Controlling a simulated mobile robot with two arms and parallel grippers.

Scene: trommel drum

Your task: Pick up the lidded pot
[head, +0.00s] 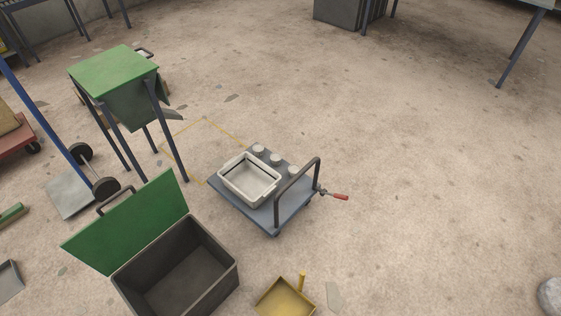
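Three small pale round pots stand in a row on the blue-grey cart (263,215), along its far right side: a left one (258,150), a middle one (276,160) and a right one (293,171). They look closed on top, but they are too small to tell whether each has a separate lid. A white rectangular tub (249,202) sits beside them on the cart and looks empty. Neither of my grippers is in the head view.
An open dark bin (178,268) with a green lid stands front left of the cart. A yellow dustpan (286,299) lies in front. A green-topped hopper (115,72) on legs stands behind left. A red-handled tool (340,197) shows by the cart's handle. The floor right is mostly clear.

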